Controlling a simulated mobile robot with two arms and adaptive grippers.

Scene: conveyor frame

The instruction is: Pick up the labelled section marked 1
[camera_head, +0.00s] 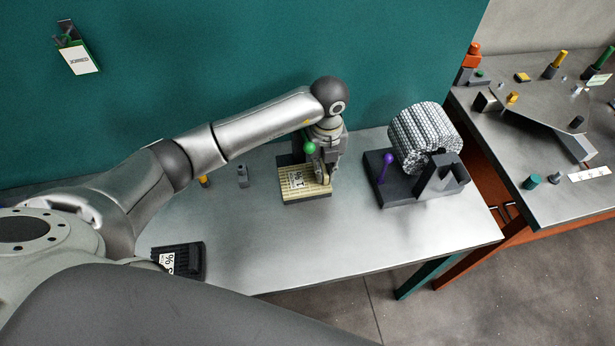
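A pale yellow ribbed section (310,192) with a white label lies on a dark base on the grey table. The label's dark mark looks like a 1, but it is small and turned. My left gripper (322,177) points down at the right part of this section, close to or touching it. The fingers are partly hidden and blend with the wrist, so their opening is unclear. A dark ribbed section (190,258) with another white label lies at the table's near left, partly behind my arm. My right gripper is out of view.
A green ball knob (309,147) stands beside the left gripper. To the right, a dark fixture (405,194) holds a grey-white ribbed roll (425,135) and a purple knob (388,160). The table's front middle (300,245) is clear. A second table (540,195) stands right.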

